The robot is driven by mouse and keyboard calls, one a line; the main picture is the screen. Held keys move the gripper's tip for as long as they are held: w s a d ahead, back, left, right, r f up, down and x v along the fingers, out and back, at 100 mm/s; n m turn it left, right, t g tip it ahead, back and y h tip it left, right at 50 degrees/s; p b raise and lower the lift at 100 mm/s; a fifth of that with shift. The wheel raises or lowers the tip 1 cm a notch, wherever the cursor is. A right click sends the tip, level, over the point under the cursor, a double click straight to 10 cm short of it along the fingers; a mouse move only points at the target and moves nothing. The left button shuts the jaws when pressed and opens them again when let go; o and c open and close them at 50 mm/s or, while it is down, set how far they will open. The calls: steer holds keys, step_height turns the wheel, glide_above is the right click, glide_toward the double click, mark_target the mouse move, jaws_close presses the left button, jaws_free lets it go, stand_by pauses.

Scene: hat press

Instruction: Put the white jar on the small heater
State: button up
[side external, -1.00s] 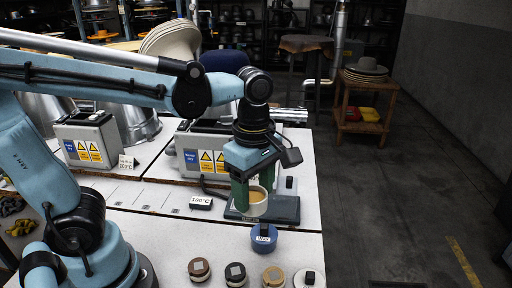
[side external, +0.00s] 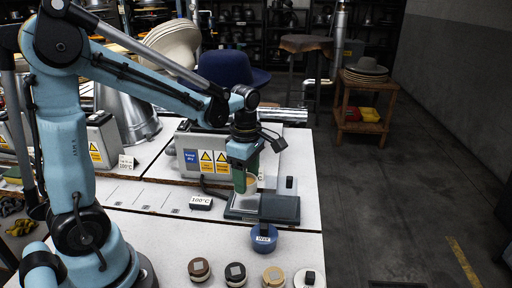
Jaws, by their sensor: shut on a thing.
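The white jar (side external: 249,185), open at the top with a tan content, is between the green fingers of my gripper (side external: 246,180). My gripper points down and is shut on the jar. The small heater (side external: 282,209) is a low dark grey unit on the white table. Its flat plate (side external: 240,212) lies just below the jar in the picture. The jar looks upright and slightly above the plate, but I cannot tell the exact gap. The fingers hide part of the jar.
A blue pot labelled Wax (side external: 263,238) stands in front of the heater. Several small lidded jars (side external: 235,273) line the front edge. A grey box with warning labels (side external: 205,150) stands behind, and a 100°C sign (side external: 201,202) lies to the left.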

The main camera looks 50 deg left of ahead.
steer(key=shift+a+f, duration=0.1)
steer(key=shift+f, duration=1.95)
steer(key=shift+f, duration=0.15)
steer(key=o, duration=1.2)
steer(key=shift+o, duration=0.2)
step_height(320, 180, up, 12)
steer(key=s+d+f+m+t, duration=0.1)
steer(key=s+d+m+t, duration=0.1)
steer(key=m, duration=0.9)
steer(key=s+d+m+t, duration=0.3)
steer(key=m+t, duration=0.2)
steer(key=m, duration=0.7)
steer(key=shift+s+d+f, duration=0.15)
steer(key=shift+s+f, duration=0.2)
steer(key=shift+s, duration=0.05)
